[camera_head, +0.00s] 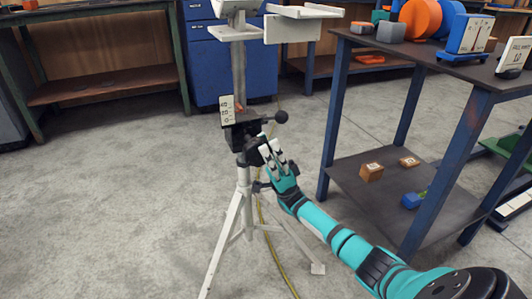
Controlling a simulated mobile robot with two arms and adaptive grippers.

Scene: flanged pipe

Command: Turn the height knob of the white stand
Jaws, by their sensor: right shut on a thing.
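The white stand (243,184) stands upright on its tripod legs in the middle of the view. It has a black collar on its post, with a small numbered white scale plate (227,110) beside it. A black ball-ended handle (281,117) sticks out to the right of the collar. My right gripper (268,150) reaches in from the lower right and is shut on a dark knob (254,153) low on the collar. The fingers hide part of the knob, so its angle cannot be told. My left gripper is not in view.
A dark table with blue legs (400,65) stands at right, holding orange and blue parts; its lower shelf (380,190) carries small blocks. A blue cabinet (212,70) and a workbench (100,90) are behind. A yellow cable (277,255) runs along the floor. Floor at left is clear.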

